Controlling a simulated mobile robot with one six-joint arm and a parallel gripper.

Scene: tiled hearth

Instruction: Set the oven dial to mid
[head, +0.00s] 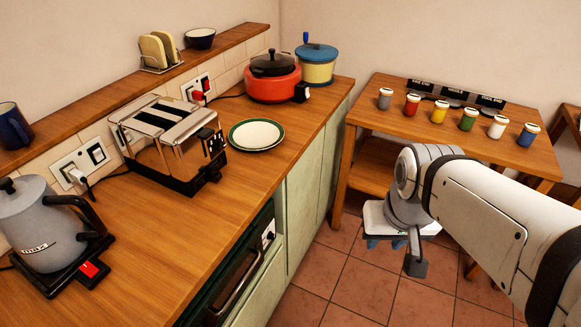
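The oven (240,268) is built in under the counter, its dark front seen at a steep angle with a handle across it. A small pale dial (269,236) shows near the right end of its dark upper panel; its setting is too small to read. My gripper (416,265) hangs at the end of my arm, to the right of the oven and apart from it, over the tiled floor. Its fingers are seen edge-on and overlap, so their opening is hidden. I see nothing held in it.
A side table (390,123) with several coloured jars stands behind my arm. Tiled floor (335,285) lies clear before the cabinets.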

